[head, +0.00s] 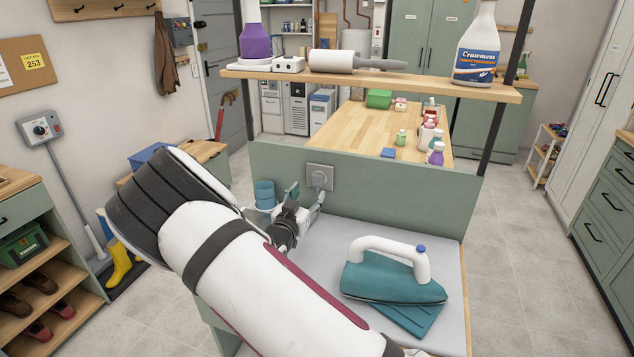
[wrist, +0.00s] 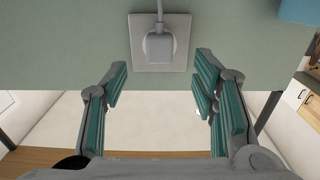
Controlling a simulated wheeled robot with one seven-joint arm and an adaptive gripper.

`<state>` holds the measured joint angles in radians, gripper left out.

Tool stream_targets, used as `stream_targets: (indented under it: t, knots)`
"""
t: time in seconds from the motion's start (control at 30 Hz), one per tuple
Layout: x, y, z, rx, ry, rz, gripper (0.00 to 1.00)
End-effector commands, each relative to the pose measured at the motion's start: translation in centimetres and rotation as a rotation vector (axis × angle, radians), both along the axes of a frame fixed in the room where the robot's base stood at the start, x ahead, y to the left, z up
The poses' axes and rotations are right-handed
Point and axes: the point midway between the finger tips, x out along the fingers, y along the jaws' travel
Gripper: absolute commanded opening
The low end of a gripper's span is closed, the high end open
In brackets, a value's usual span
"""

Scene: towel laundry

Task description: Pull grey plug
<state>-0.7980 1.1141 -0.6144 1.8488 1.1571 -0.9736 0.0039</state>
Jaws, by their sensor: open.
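The grey plug (head: 319,180) sits in a wall socket (head: 313,168) on the green upright panel behind the ironing surface. In the wrist view the plug (wrist: 160,46) is seated in the square socket plate (wrist: 140,62), with a grey cord running from it to the top edge. My gripper (head: 306,197) is just in front of the panel, near the socket. In the wrist view my gripper (wrist: 162,78) is open and empty. Its teal-padded fingers are spread to either side of the plug, apart from it. My arm covers part of the head view.
A teal iron (head: 392,272) rests on a folded teal cloth (head: 415,318) on the grey ironing surface (head: 453,275), right of my arm. Teal cups (head: 264,194) stand left of the socket. A wooden shelf (head: 430,84) with bottles and a roller spans above the panel.

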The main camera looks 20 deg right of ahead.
Motion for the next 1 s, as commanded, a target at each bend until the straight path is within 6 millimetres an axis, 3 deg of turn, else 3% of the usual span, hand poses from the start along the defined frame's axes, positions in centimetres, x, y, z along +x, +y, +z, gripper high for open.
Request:
stream_targets:
  t: [0.3, 0.5, 1.0]
  knots:
    - [3.8, -2.5, -0.2, 0.002, -0.001, -0.002, 0.53]
    - [5.2, -3.5, -0.1, 0.001, -0.001, -0.002, 0.53]
    - [5.8, -3.9, 0.0, 0.001, 0.001, -0.001, 0.53]
